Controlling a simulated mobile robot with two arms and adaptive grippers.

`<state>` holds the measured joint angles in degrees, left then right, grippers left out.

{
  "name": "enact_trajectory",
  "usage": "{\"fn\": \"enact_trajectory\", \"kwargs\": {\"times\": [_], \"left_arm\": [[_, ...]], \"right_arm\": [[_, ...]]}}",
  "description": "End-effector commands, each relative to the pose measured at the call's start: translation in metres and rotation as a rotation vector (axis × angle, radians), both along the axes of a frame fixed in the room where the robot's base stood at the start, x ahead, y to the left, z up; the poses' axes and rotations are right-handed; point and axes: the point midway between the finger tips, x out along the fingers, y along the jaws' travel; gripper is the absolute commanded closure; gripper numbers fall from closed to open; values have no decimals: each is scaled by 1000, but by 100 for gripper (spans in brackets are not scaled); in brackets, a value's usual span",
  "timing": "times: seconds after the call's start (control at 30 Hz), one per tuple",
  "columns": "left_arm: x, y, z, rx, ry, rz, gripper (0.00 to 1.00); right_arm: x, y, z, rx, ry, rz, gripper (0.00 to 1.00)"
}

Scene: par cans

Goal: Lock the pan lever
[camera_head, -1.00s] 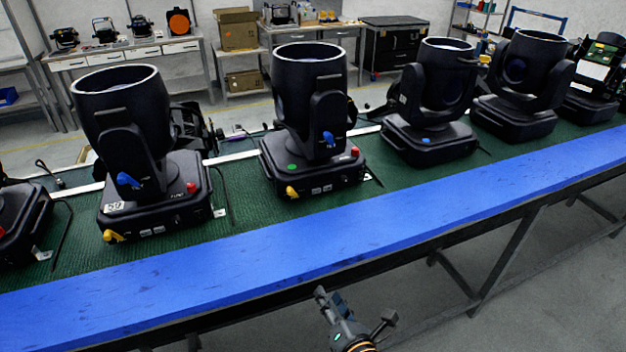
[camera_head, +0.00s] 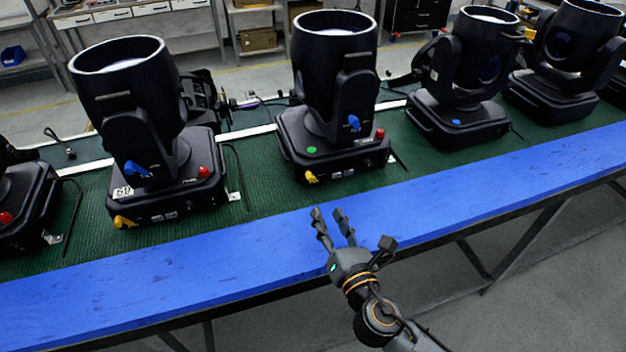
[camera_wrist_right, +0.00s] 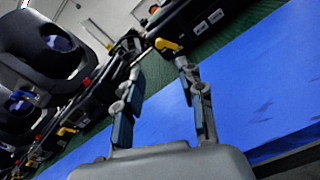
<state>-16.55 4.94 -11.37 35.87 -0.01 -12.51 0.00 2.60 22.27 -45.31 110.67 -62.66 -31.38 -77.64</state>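Several black moving-head lights stand in a row on the green mat. The middle-left one (camera_head: 335,70) has a yellow lever (camera_head: 311,177) low on its base front, a blue lever (camera_head: 354,123) on its yoke and a red knob (camera_head: 380,133). The leftmost full light (camera_head: 150,140) has a yellow lever (camera_head: 124,221), a blue lever (camera_head: 137,169) and a red knob (camera_head: 204,172). My right gripper (camera_head: 328,214) is open and empty over the blue strip, in front of the middle-left light and apart from it. In the wrist view a yellow lever (camera_wrist_right: 167,45) shows beyond my open fingers (camera_wrist_right: 160,75). My left gripper is out of view.
The blue strip (camera_head: 230,255) along the bench's front edge is clear. More lights (camera_head: 465,75) stand to the right. A black cable (camera_head: 240,170) lies between the two left lights. Shelves and drawers (camera_head: 130,12) stand behind.

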Motion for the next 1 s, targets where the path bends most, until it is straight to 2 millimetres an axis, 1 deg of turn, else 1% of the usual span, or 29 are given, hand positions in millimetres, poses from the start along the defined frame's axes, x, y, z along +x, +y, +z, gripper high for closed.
{"fn": "enact_trajectory", "kwargs": {"times": [0.03,0.1,0.2,0.27,0.33,0.5,0.57,0.63,0.93,0.97,1.0], "left_arm": [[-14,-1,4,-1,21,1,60],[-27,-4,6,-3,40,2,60],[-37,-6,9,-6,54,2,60],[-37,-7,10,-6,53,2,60],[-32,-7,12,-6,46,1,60],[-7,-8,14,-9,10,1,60],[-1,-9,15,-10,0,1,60],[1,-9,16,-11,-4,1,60],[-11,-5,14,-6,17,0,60],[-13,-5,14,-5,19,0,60],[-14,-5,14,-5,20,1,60]], "right_arm": [[12,4,4,1,-2,-2,61],[27,9,4,2,-1,-1,61],[47,15,4,1,-1,-2,61],[59,19,3,2,0,-1,61],[70,23,2,1,0,-1,61],[91,30,1,2,0,0,61],[95,31,1,2,1,-1,61],[98,32,0,1,1,-1,61],[100,32,0,2,1,-1,61],[100,32,0,2,1,-1,65],[100,32,0,2,1,-1,73]]}}
